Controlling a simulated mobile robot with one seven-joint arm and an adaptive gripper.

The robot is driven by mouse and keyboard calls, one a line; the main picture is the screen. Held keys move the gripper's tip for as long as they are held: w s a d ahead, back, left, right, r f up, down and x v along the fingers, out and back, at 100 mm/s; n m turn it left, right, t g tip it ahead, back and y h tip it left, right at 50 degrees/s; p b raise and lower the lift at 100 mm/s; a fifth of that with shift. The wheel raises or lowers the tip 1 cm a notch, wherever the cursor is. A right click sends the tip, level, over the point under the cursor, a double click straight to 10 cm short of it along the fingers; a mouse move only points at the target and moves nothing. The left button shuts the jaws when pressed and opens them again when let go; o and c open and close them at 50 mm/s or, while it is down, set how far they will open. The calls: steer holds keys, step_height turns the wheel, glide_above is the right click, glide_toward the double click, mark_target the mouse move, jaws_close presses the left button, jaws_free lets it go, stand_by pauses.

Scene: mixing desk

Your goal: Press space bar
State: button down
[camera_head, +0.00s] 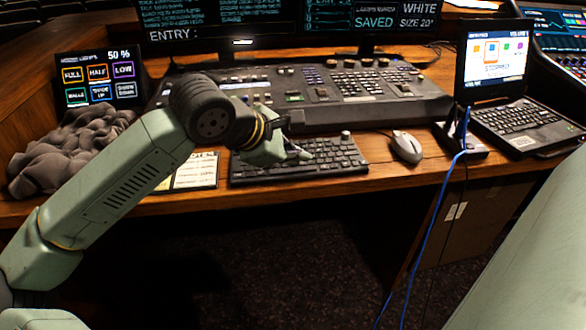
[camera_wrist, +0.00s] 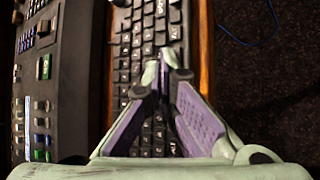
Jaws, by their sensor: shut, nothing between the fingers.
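The black keyboard (camera_head: 335,160) lies on the wooden desk near its front edge. It also shows in the wrist view (camera_wrist: 148,28), running away under my gripper. My gripper (camera_head: 303,153) is over the middle part of the keyboard, pointing down and to the right. In the wrist view its fingertips (camera_wrist: 166,66) are together with nothing between them, above the keys. I cannot tell whether the tips touch a key. I cannot pick out the space bar clearly; the gripper hides part of the keys.
A grey mouse (camera_head: 407,146) lies right of the keyboard. A large mixing console (camera_head: 380,105) stands behind it. Paper notes (camera_head: 195,170) lie to the left. A blue cable (camera_head: 436,200) hangs over the desk front. A laptop (camera_head: 520,118) stands at right, a crumpled grey heap (camera_head: 65,150) at left.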

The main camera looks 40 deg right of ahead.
mark_target(295, 173)
steer(key=shift+f+b, duration=0.45)
steer(key=shift+b, duration=0.2)
steer(key=shift+f+b, duration=0.25)
steer(key=shift+b, duration=0.2)
stand_by(0.4)
stand_by(0.4)
steer(key=shift+r, duration=0.7)
steer(key=shift+r+p, duration=1.3)
steer(key=shift+r, duration=1.2)
